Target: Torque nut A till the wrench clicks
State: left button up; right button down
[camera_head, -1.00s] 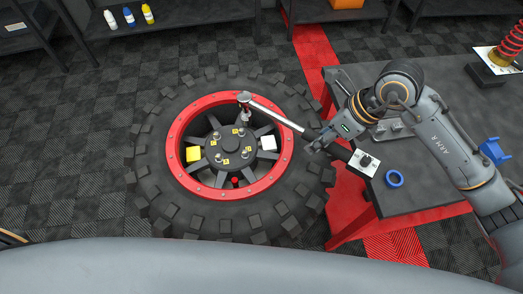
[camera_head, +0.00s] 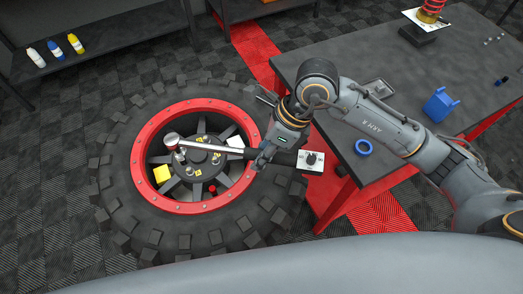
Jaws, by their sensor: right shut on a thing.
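The wheel (camera_head: 97,185) lies flat on the floor with a red rim ring (camera_head: 185,205) and a dark spoked hub holding several studs with nuts. Small yellow labels mark the nuts; their letters are too small to read. The wrench (camera_head: 205,146) has its round silver head (camera_head: 172,140) over the upper left of the hub, above a nut at the left. The head hides whether the socket is seated on that nut. My right gripper (camera_head: 264,158) is shut on the wrench's dark handle, right of the rim. My left gripper is out of view.
A white plate with a black knob (camera_head: 311,160) sits at the handle's outer end, close to the dark bench (camera_head: 395,68).

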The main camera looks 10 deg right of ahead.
jog(key=shift+f+b, duration=1.15)
jog(key=shift+f, duration=1.05)
jog(key=shift+f+b, duration=0.9)
jog(key=shift+b, duration=0.35)
jog(key=shift+s, duration=0.2)
dwell(0.3)
jog(key=shift+s+a+m, duration=0.3)
jog(key=shift+s+m, duration=0.2)
jog(key=shift+s, duration=0.15)
dwell(0.3)
jog(key=shift+s+a+m+t, duration=0.4)
jog(key=shift+s, duration=0.35)
jog(key=shift+s+a, duration=0.1)
